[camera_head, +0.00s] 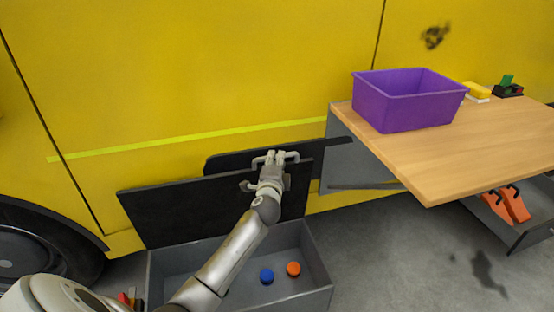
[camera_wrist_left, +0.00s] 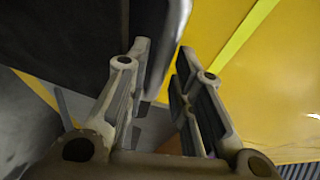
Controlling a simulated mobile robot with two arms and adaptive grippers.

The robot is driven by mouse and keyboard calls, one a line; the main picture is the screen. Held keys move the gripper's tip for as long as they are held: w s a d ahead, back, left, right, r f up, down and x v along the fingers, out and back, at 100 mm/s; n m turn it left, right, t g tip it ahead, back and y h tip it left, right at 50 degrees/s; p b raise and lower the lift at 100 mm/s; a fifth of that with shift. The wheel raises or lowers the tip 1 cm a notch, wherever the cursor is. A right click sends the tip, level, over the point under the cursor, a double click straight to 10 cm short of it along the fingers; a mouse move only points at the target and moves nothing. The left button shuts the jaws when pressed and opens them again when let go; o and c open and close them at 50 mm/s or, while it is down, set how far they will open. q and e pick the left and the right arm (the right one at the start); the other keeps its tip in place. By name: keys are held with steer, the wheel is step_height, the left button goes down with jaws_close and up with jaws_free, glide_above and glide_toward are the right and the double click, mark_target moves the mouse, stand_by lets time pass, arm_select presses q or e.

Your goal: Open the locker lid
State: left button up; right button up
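The locker (camera_head: 318,290) is an open-topped grey box on the floor at the bottom of the head view. Its dark lid (camera_head: 165,213) stands raised along the back side, near the yellow vehicle, and the inside shows. My left gripper (camera_head: 275,156) is at the lid's upper edge, toward its right end. In the left wrist view the gripper's (camera_wrist_left: 162,55) fingers are apart, with a dark panel (camera_wrist_left: 60,30) that looks like the lid close at the left. Whether they touch it I cannot tell. My right gripper is not in view.
A blue ball (camera_head: 266,276) and an orange ball (camera_head: 293,269) lie in the locker. A wooden table (camera_head: 440,165) at the right bears a purple bin (camera_head: 405,105). Orange objects (camera_head: 508,207) sit on a shelf under it. The yellow vehicle (camera_head: 180,70) closes off the back.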

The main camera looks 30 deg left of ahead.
arm_select(q)
steer(key=shift+x, duration=1.35)
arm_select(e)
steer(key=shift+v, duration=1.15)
arm_select(q)
jaws_close()
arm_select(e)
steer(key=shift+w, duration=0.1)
